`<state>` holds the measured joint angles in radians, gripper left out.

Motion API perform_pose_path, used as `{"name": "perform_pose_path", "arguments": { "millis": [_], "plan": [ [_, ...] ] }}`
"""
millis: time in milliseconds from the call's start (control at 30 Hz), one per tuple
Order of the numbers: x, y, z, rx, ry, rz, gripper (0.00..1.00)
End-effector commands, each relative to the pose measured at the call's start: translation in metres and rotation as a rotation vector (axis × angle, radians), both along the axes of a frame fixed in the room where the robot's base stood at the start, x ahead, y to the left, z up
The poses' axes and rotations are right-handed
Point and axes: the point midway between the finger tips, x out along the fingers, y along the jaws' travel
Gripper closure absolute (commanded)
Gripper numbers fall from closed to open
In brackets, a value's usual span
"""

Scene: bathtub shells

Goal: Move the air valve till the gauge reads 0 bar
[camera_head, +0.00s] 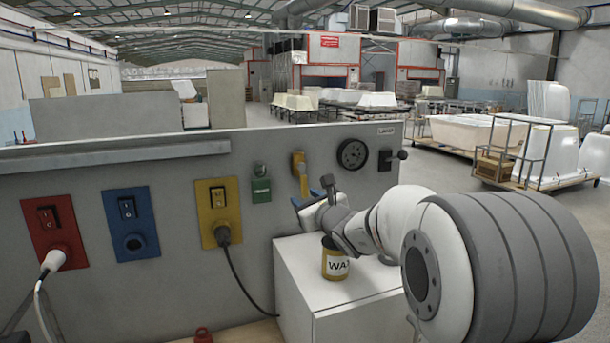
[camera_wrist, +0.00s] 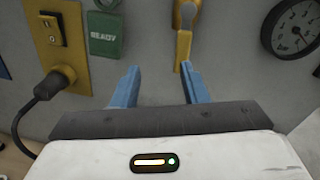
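The round dark gauge (camera_head: 352,154) is on the grey panel; it also shows at the upper right of the wrist view (camera_wrist: 293,27). I cannot read its value surely. Left of it is a yellow lever fitting (camera_head: 299,165), whose handle hangs down in the wrist view (camera_wrist: 184,48). Right of the gauge is a black lever (camera_head: 388,158) with a ball knob, outside the wrist view. No readable label shows which is the air valve. My gripper (camera_wrist: 160,67) is open and empty, its blue fingers (camera_head: 312,192) below the yellow handle. The right finger looks close to it; contact is unclear.
A green READY box (camera_head: 261,187) and yellow (camera_head: 218,211), blue (camera_head: 131,223) and red (camera_head: 54,230) switch plates are left of the fitting. A cable hangs from the yellow plate. A WAX tin (camera_head: 335,262) stands on a white cabinet (camera_head: 296,268) under my wrist.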

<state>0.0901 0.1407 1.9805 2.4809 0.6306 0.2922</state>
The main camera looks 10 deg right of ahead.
Motion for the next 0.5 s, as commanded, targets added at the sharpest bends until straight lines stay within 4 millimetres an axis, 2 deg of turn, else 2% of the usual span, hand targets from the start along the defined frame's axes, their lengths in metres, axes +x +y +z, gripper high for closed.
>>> {"name": "perform_pose_path", "arguments": {
  "millis": [100,200,367,500],
  "plan": [
    [0.012,-0.015,0.006,0.089,0.007,-0.06,0.6],
    [0.017,-0.02,0.008,0.129,0.007,-0.084,0.6],
    [0.03,-0.019,0.009,0.144,0.009,-0.091,0.6],
    [0.051,-0.014,0.01,0.142,0.01,-0.089,0.6]
  ]
}}
